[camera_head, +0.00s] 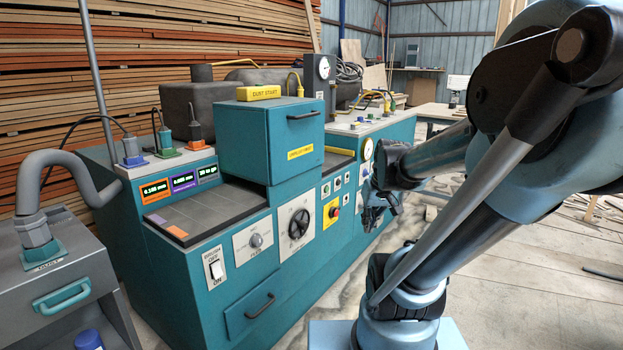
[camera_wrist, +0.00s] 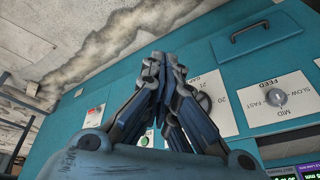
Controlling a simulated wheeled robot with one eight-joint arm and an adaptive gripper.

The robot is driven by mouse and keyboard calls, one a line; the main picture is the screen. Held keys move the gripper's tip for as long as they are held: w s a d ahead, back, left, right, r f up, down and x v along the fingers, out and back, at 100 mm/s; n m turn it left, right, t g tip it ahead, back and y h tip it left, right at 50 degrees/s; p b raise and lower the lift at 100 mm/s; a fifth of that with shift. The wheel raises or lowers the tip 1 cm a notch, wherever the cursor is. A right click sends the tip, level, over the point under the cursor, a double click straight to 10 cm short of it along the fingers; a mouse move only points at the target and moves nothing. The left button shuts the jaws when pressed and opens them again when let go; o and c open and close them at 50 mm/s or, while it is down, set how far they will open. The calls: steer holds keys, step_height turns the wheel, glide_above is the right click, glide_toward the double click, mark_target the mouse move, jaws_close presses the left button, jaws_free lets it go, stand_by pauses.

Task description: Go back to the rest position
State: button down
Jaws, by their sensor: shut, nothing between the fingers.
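My gripper (camera_head: 378,210) hangs in front of the right part of the teal machine (camera_head: 180,275), partly hidden by my own arm in the head view. In the wrist view my gripper (camera_wrist: 160,65) has its fingers together with nothing between them. Behind the fingers is the machine's front (camera_wrist: 125,75), with a white plate and dark handwheel and a feed knob (camera_wrist: 276,97) to the right. I cannot tell the exact gap between the fingertips and the panel.
A grey cabinet (camera_head: 60,300) with a curved grey pipe (camera_head: 32,190) stands at the left. The handwheel (camera_head: 299,224), a red stop button (camera_head: 333,212) and a drawer handle (camera_head: 260,306) are on the machine's front. Wooden floor (camera_head: 540,270) lies open at the right.

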steer(key=s+d+f+m+g+h, duration=0.1)
steer(key=s+f, duration=0.3)
steer(key=s, duration=0.7)
steer(key=shift+d+g, duration=0.3)
steer(key=shift+d, duration=0.2)
